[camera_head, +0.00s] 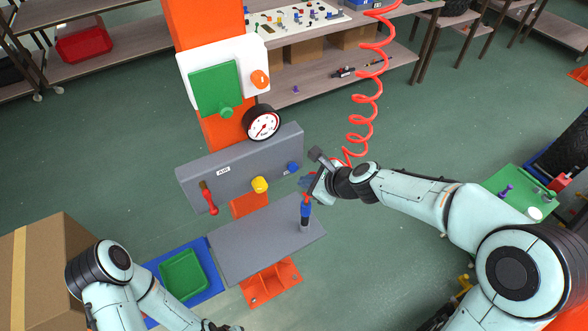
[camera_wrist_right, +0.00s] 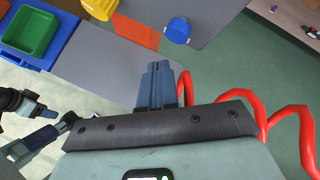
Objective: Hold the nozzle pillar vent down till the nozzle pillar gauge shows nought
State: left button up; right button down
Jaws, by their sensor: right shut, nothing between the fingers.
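The nozzle pillar (camera_head: 210,130) is an orange post with a grey front panel (camera_head: 235,160). Its round white gauge (camera_head: 262,123) has a dark rim; the exact reading is too small to tell. The panel bears a red lever (camera_head: 208,198), a yellow knob (camera_head: 260,185) and a blue knob (camera_head: 292,168); no readable label shows which is the vent. My right gripper (camera_head: 306,182) is shut and empty, just below and right of the blue knob. In the right wrist view the shut fingers (camera_wrist_right: 157,85) are below the blue knob (camera_wrist_right: 178,31), apart from it. My left gripper (camera_head: 215,326) is mostly cut off at the bottom edge.
A blue-handled nozzle (camera_head: 305,212) stands on the grey shelf (camera_head: 245,250). A red coiled hose (camera_head: 362,110) hangs close to my right gripper. A green tray (camera_head: 183,274) and a cardboard box (camera_head: 45,260) are at lower left. Open floor lies right of the pillar.

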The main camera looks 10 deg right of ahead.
jog(key=shift+s+d+b, duration=0.15)
jog(key=shift+s+d, duration=0.15)
jog(key=shift+s, duration=0.55)
jog(key=shift+s+d+b, duration=0.15)
jog(key=shift+s+d, duration=0.15)
jog(key=shift+s, duration=0.55)
